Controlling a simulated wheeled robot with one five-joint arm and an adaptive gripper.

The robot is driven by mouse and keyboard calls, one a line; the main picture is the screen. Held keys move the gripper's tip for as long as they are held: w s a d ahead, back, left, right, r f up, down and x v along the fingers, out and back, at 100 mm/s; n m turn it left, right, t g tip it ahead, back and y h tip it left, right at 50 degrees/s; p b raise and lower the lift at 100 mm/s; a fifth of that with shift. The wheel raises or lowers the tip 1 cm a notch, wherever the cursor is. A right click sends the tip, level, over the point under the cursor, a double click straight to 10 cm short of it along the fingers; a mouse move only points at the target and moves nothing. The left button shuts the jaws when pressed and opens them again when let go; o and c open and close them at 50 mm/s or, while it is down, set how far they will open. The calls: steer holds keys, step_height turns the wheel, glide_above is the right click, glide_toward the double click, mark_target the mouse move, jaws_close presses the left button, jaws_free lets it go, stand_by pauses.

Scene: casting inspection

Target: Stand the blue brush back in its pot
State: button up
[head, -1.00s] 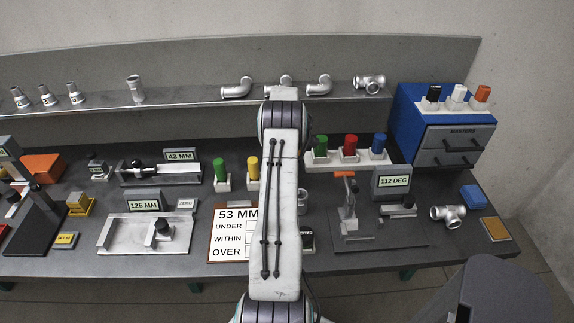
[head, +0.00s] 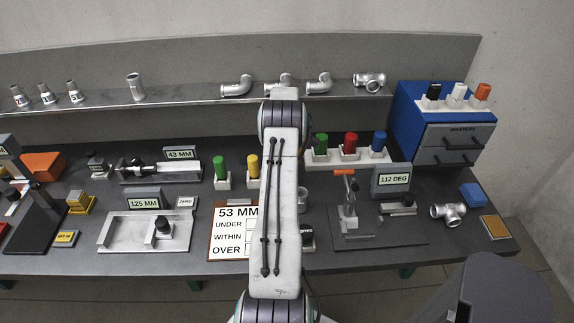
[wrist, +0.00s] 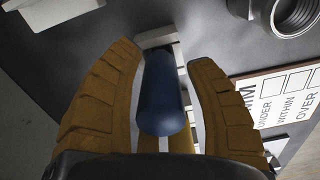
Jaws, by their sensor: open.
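The blue brush (wrist: 163,95) shows in the wrist view as a dark blue cylinder between the two tan fingers of my gripper (wrist: 168,85). The fingers are open, with gaps on both sides of it. A pale pot (wrist: 158,38) shows at the brush's far end; I cannot tell whether the brush sits in it. In the head view my own arm hides the gripper and this brush. A green brush (head: 221,167) and a yellow brush (head: 253,166) stand in white pots left of my arm.
A 53 MM card (head: 229,238) lies in front of the pots; it also shows in the wrist view (wrist: 280,98). A white rack (head: 318,157) with green, red and blue cylinders stands right of my arm.

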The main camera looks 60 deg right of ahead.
steer(key=r, duration=0.2)
steer(key=r+b, duration=0.1)
steer(key=r, duration=0.4)
steer(key=shift+w+a+b, duration=0.15)
steer(key=shift+a+b, duration=0.1)
steer(key=shift+b, duration=0.15)
steer(key=shift+w+a+r, duration=0.2)
steer(key=shift+r, duration=0.2)
steer(key=w+a+r+m+t, duration=0.1)
steer(key=w+a+r, duration=0.2)
steer(key=a+r, duration=0.45)
steer(key=w+a+r+m+h, duration=0.15)
steer(key=a+r, duration=0.25)
steer(key=a, duration=0.7)
steer(key=w+a+r+m+t+y, duration=0.1)
steer(key=w+a+r, duration=0.3)
steer(key=a, duration=0.5)
steer(key=s+a+r, duration=0.2)
steer(key=s+a, duration=0.1)
steer(key=a, duration=0.3)
steer(key=s+a+r, duration=0.2)
steer(key=s+a, duration=0.1)
steer(key=a, duration=0.2)
steer(key=s+a+f+m+t, duration=0.2)
steer(key=s+a+f+m, duration=0.1)
steer(key=s+a, duration=0.7)
steer(key=shift+s+f, duration=0.25)
steer(key=shift+s, duration=0.4)
